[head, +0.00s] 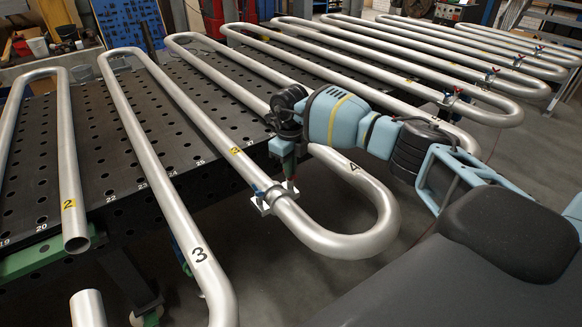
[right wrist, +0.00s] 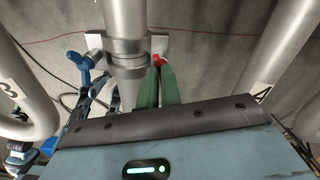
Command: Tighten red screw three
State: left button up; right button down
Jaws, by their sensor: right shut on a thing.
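A silver pipe clamp (head: 268,204) sits around the serpentine pipe (head: 232,148) near a yellow "3" tag (head: 235,150). In the right wrist view the clamp (right wrist: 122,62) has a red screw (right wrist: 157,60) on its right and a blue handle (right wrist: 80,66) on its left. My right gripper (head: 288,178) reaches down beside the clamp. In the right wrist view its green fingers (right wrist: 158,84) are shut on the red screw, of which only the top shows between the fingertips. The screw's lower part is hidden by the fingers. My left gripper is not in view.
A black perforated table (head: 105,165) carries the pipe coils. Further clamps with red and blue parts (head: 452,95) stand at the back right. A U-bend (head: 350,235) marked "4" lies close under my right arm. An open pipe end (head: 76,243) is at left.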

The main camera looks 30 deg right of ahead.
jog(key=shift+w+r+m, duration=0.2)
jog(key=shift+r+m, duration=0.3)
jog(key=shift+m, duration=0.1)
jog(key=shift+d+m, duration=0.1)
jog(key=shift+m, duration=0.2)
jog(key=c, duration=1.7)
grip_release()
jog(key=shift+s, duration=0.1)
jog(key=shift+o, duration=0.5)
jog(key=shift+f, duration=0.3)
jog(key=shift+r, duration=3.95)
